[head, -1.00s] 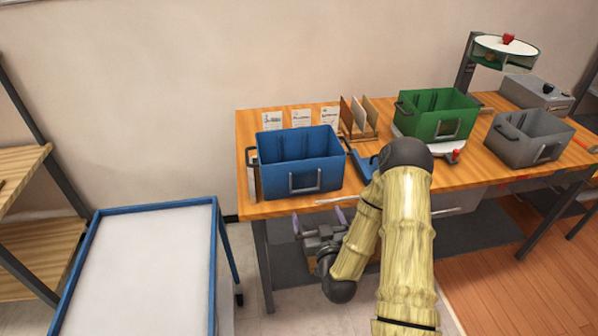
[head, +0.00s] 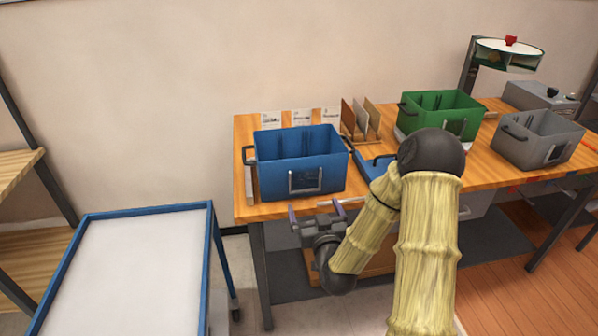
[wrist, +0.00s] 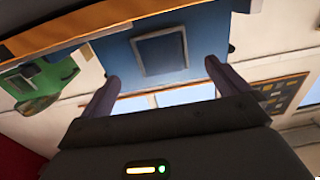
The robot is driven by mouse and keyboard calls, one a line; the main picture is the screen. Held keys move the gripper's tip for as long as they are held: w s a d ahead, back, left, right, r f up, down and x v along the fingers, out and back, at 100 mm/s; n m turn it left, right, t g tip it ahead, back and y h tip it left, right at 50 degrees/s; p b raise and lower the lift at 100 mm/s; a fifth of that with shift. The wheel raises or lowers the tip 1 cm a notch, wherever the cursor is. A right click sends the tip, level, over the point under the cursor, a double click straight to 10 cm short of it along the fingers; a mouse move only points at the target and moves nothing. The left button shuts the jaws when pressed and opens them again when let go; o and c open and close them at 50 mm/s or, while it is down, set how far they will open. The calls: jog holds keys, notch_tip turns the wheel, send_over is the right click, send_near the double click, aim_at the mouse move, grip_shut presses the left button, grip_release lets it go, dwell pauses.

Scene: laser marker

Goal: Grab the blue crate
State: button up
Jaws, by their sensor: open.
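My gripper (head: 318,212) is in front of the table's front edge, just below and before the crate. In the wrist view, the two purple fingers of my gripper (wrist: 160,80) are spread apart with nothing between them. The front of the blue crate (wrist: 195,45) with its handle frame lies beyond them, apart from the fingertips.
A green crate (head: 435,118) and a grey crate (head: 538,145) stand further right on the wooden table (head: 243,208). A rack of boards (head: 358,121) is behind, beside the blue crate. A blue-framed cart (head: 140,265) stands at the left, its top clear.

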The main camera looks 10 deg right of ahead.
aim_at(306, 185)
jog(key=shift+w+r, duration=0.1)
jog(key=shift+w, duration=1.4)
jog(key=shift+w+a+p, duration=0.15)
jog(key=shift+w+p, duration=0.55)
jog(key=shift+w, duration=1.9)
jog(key=c, duration=1.2)
jog(key=shift+o, duration=0.3)
jog(key=shift+r, duration=0.1)
notch_tip(306, 185, up, 10)
